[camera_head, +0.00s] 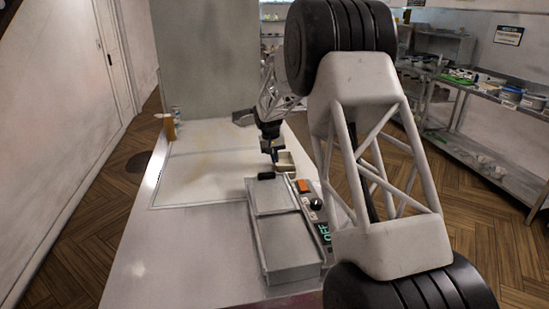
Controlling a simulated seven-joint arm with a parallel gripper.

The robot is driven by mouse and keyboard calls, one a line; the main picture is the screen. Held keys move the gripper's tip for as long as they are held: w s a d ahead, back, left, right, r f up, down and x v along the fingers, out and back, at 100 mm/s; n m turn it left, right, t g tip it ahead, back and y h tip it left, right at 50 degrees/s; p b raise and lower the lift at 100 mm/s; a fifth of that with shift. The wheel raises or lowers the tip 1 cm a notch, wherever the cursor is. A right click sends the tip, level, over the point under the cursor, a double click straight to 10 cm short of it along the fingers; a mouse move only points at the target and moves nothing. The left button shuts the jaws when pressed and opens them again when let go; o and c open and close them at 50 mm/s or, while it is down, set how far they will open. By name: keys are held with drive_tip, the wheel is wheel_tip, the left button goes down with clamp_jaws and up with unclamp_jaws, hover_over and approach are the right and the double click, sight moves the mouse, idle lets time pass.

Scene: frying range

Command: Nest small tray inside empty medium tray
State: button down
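My gripper (270,152) hangs over the far part of the white worktop, pointing down. It is small and dark in this view, so I cannot tell whether its fingers are open or shut. A small beige open tray (286,167) is just below and to the right of the gripper. I cannot tell whether the fingers touch it. I cannot make out a separate medium tray for certain. My arm covers much of the right side of the worktop and may hide things there.
A grey metal appliance (288,244) stands on the worktop (180,255), with a black handle (266,176), an orange switch (304,186) and a lit green display. A brown bottle-like object (169,128) stands at the far left corner. The worktop's left side is clear. Loaded shelves (490,92) line the right wall.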

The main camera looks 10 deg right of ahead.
idle(0.5)
drive_tip(key=c, duration=1.3)
unclamp_jaws()
drive_tip(key=shift+r, duration=0.1)
drive_tip(key=shift+r, duration=2.9)
